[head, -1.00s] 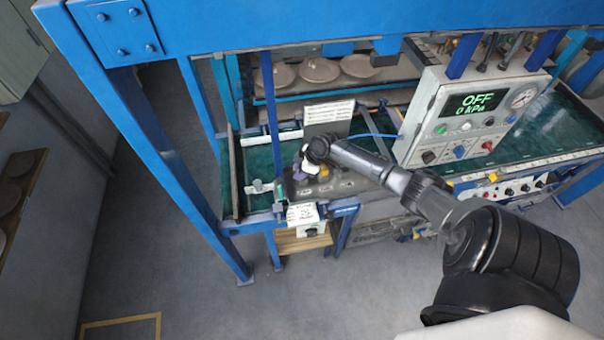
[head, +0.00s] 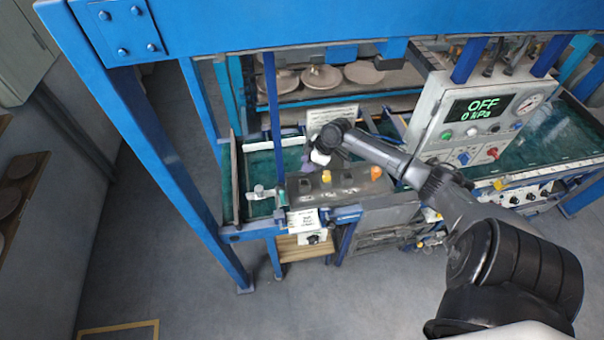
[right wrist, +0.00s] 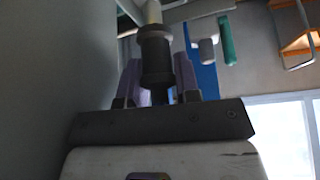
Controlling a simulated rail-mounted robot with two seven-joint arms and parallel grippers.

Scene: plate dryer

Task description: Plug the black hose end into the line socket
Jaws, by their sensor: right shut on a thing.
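My right gripper (head: 318,158) is above the back of a grey box on the front bench. In the right wrist view its purple fingers (right wrist: 157,88) are shut around a black cylindrical fitting (right wrist: 155,55), which looks like the black hose end. A pale tube-like piece (right wrist: 152,12) lies in line with the fitting's far end. In the head view the fitting is hidden or too small to make out. The grey box (head: 350,187) carries a yellow piece (head: 326,176) and an orange piece (head: 376,173) on top. I cannot tell which part is the line socket. My left gripper is not in view.
A control panel (head: 440,120) reading OFF and 0 kPa stands right of the gripper. A white sign (head: 332,114) stands behind it. A blue post (head: 273,120) rises on the left. Round plates (head: 322,77) lie on a shelf at the back.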

